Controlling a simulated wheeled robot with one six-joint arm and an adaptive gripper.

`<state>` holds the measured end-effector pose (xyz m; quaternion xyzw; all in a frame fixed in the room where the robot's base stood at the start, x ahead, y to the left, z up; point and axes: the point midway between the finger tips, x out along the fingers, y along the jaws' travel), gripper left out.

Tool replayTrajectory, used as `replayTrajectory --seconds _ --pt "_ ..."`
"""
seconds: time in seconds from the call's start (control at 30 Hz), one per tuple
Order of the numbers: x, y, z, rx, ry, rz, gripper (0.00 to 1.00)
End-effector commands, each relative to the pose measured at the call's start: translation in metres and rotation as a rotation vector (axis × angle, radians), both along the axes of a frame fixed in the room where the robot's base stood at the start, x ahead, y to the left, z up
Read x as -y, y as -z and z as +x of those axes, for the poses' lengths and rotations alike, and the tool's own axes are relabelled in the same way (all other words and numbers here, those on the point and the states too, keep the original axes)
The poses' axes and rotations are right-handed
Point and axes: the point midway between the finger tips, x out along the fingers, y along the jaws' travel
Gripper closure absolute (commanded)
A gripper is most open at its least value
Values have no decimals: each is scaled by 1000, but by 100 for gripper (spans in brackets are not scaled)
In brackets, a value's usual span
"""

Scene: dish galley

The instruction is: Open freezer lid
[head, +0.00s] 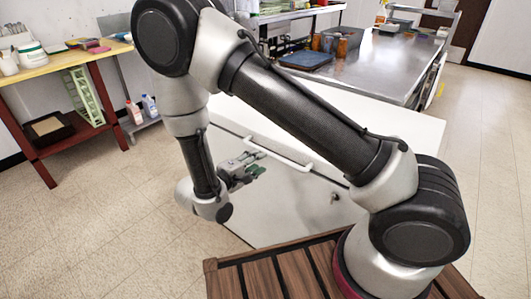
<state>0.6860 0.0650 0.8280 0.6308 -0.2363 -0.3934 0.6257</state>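The white chest freezer stands in front of me, partly hidden behind my arm. Its lid (400,118) looks shut, lying flat on the body (290,205). A white bar handle (280,154) runs along the lid's front edge, and a small round lock (335,197) is on the front face. My gripper (262,162) is in front of the freezer, just below and left of the handle in the picture. Its fingers look spread, with nothing seen between them. I cannot tell whether a finger touches the freezer.
A steel counter (365,70) with a dark blue tray (305,60) and jars stands behind the freezer. Floor is clear left of the freezer.

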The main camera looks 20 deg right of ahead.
Motion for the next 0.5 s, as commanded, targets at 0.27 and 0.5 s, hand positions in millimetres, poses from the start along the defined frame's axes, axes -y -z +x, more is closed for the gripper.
replayTrajectory --seconds 0.27,0.5 --pt "14 1 9 81 25 50 63" --pt "47 9 32 80 26 50 63"
